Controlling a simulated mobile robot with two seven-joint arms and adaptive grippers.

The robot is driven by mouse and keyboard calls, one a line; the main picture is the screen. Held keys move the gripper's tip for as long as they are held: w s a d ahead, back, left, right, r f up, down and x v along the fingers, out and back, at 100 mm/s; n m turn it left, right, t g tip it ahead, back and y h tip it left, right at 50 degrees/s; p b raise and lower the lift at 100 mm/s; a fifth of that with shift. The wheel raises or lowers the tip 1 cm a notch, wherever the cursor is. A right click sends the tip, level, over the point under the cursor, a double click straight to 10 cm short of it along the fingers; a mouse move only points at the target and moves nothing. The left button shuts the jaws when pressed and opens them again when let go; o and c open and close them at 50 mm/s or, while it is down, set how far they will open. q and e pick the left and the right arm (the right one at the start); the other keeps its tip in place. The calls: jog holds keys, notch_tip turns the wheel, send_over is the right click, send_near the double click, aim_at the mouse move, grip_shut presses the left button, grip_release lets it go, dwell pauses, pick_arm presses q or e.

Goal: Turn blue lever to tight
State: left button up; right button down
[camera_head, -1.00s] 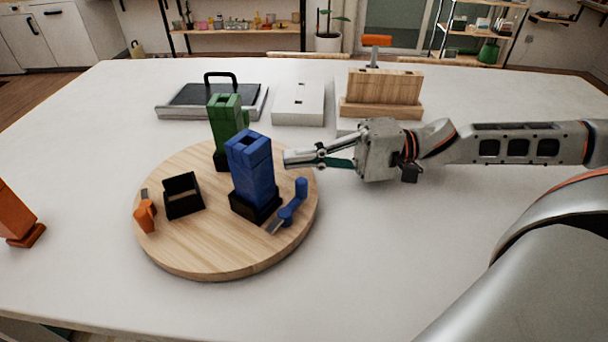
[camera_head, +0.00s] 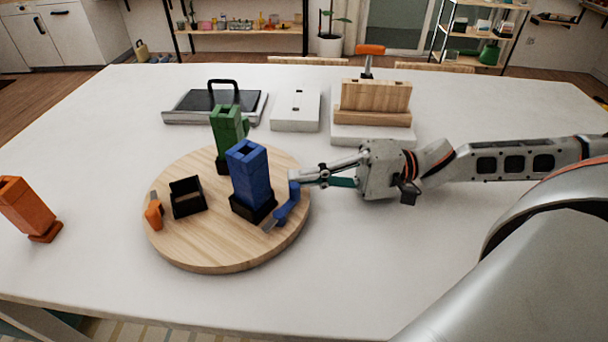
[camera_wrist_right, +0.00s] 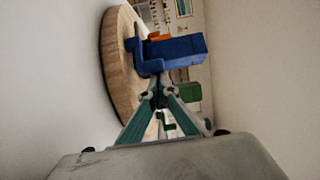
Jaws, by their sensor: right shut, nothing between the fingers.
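The blue lever (camera_head: 286,207) sits at the right edge of the round wooden board (camera_head: 226,258), beside the blue block tower (camera_head: 249,175) in its black holder. My right gripper (camera_head: 296,179) is shut and empty, with its fingertips at the lever's raised outer end. I cannot tell whether they touch it. In the right wrist view the gripper (camera_wrist_right: 160,92) points toward the blue parts, with the board's edge (camera_wrist_right: 122,70) behind them. No tight marking can be made out. My left gripper is not in view.
A green tower (camera_head: 227,140), an empty black holder (camera_head: 187,198) and an orange lever (camera_head: 154,214) are also on the board.

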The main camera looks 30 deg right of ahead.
jog(key=shift+r+t+p, duration=0.2)
jog(key=shift+t+p, duration=0.1)
jog(key=shift+p, duration=0.25)
jog(key=shift+s+d+f+m+t+h, duration=0.1)
jog(key=shift+s+m+t+h, duration=0.05)
jog(key=shift+m+t+h, duration=0.15)
jog(key=shift+p, duration=0.4)
jog(key=shift+s+m+t+p, duration=0.2)
jog(key=shift+m+t+p, duration=0.1)
jog(key=shift+p, duration=0.05)
jog(key=shift+d, duration=0.1)
jog(key=shift+s+h+p, duration=0.1)
jog(key=shift+h+p, duration=0.2)
jog(key=shift+p, duration=0.15)
